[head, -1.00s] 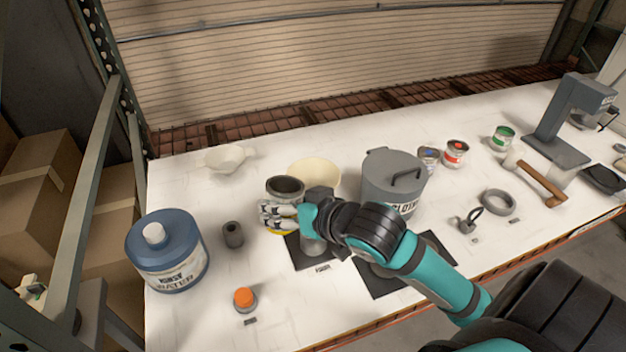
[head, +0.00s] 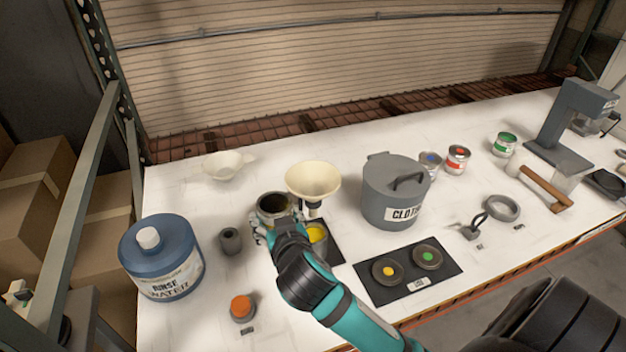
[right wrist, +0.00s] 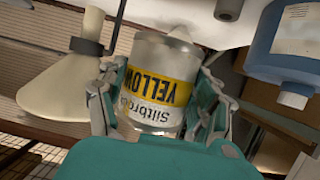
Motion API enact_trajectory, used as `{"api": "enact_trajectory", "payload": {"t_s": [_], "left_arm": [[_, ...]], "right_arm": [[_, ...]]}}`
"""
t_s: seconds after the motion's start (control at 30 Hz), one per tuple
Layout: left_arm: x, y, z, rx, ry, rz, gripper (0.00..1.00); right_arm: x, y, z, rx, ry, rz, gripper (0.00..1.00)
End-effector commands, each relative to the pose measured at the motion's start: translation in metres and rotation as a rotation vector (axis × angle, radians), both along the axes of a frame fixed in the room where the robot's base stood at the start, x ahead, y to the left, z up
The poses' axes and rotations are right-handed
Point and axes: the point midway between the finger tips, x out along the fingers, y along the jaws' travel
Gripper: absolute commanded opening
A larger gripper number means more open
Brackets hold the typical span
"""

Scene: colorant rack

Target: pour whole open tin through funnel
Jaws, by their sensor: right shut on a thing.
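My right gripper (head: 274,226) is shut on an open tin (head: 278,204) with a dark inside. The funnel also shows in the right wrist view (right wrist: 62,85). Below the funnel is a container with yellow inside (head: 317,233), partly hidden by my wrist. My left gripper is not in view.
A rinse water jug (head: 160,258), a grey cylinder (head: 230,241) and an orange-topped jar (head: 242,307) stand left. A grey cloth bin (head: 392,205) stands right of the funnel. A dark mat (head: 407,290) holds two lids. A cream bowl (head: 228,165) is behind.

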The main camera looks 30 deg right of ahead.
Motion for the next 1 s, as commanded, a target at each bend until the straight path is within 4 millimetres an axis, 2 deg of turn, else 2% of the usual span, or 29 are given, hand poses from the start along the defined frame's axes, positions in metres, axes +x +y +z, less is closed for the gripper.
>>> {"api": "enact_trajectory", "payload": {"t_s": [0.17,0.3,0.5,1.0], "left_arm": [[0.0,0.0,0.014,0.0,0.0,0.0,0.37],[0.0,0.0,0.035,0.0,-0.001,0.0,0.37],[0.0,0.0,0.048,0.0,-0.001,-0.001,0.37],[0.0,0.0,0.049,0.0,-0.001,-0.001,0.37]], "right_arm": [[0.025,0.008,0.011,0.003,-0.002,-0.175,0.25],[0.04,0.018,0.036,0.0,-0.002,-0.31,0.25],[0.05,0.029,0.06,-0.004,0.0,-0.425,0.25],[0.051,0.031,0.064,0.007,0.0,-0.45,0.25]]}}
